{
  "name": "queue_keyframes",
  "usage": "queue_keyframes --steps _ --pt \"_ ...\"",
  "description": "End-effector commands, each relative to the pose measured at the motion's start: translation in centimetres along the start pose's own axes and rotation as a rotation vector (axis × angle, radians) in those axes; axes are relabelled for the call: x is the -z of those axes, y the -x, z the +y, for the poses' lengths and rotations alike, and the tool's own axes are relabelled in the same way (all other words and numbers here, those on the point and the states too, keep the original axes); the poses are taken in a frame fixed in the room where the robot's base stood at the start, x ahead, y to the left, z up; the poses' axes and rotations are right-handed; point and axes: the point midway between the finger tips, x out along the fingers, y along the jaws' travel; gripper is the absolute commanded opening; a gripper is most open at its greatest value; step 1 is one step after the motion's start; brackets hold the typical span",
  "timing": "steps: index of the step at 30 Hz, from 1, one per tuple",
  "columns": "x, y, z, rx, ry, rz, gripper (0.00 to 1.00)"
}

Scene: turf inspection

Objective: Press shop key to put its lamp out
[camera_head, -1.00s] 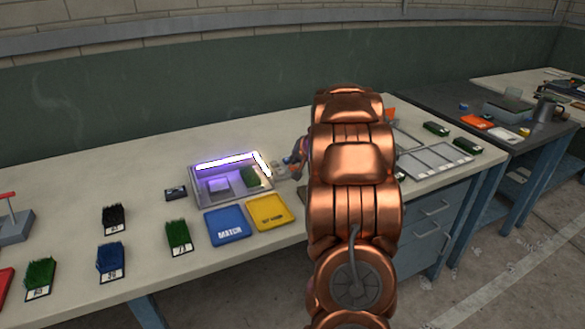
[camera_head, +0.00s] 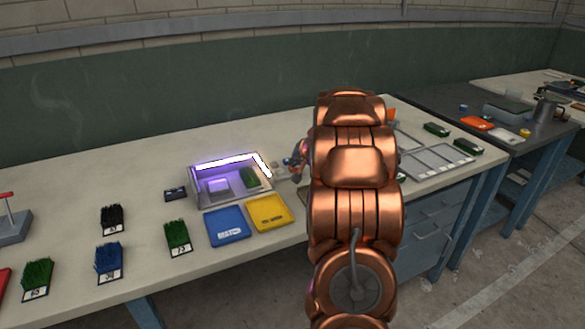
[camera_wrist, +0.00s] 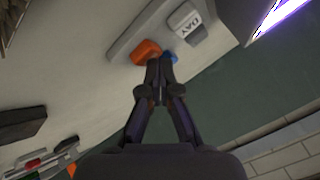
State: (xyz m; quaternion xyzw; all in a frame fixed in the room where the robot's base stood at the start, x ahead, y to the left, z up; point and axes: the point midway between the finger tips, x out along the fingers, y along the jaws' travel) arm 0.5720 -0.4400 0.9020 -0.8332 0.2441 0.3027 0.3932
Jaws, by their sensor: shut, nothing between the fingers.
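A light box (camera_head: 193,184) on the bench glows with white and violet tubes, and a grass sample and a small pale block sit inside it. In the wrist view, a grey key panel (camera_wrist: 125,43) bears a white key marked DAY (camera_wrist: 187,22), an orange key (camera_wrist: 147,51) and a blue key (camera_wrist: 170,57). No shop label is readable, so I cannot tell which key is that one. My gripper (camera_wrist: 158,76) is shut and empty, its tips over the panel by the orange and blue keys. Whether they touch is unclear. In the head view my arm hides much of this area.
A blue tray (camera_head: 228,240) and a yellow tray (camera_head: 268,228) lie in front of the light box. Several grass samples (camera_head: 178,236) stand to the left. Grey frames (camera_head: 437,160) lie to the right. A green wall (camera_head: 200,100) rises behind.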

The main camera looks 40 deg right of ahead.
Motion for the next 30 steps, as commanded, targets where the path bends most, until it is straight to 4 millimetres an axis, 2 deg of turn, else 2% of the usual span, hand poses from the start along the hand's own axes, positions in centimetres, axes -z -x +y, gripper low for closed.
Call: queue_keyframes --steps 30 --pt "0.7 0.9 -0.7 0.000 0.000 -0.001 0.00"
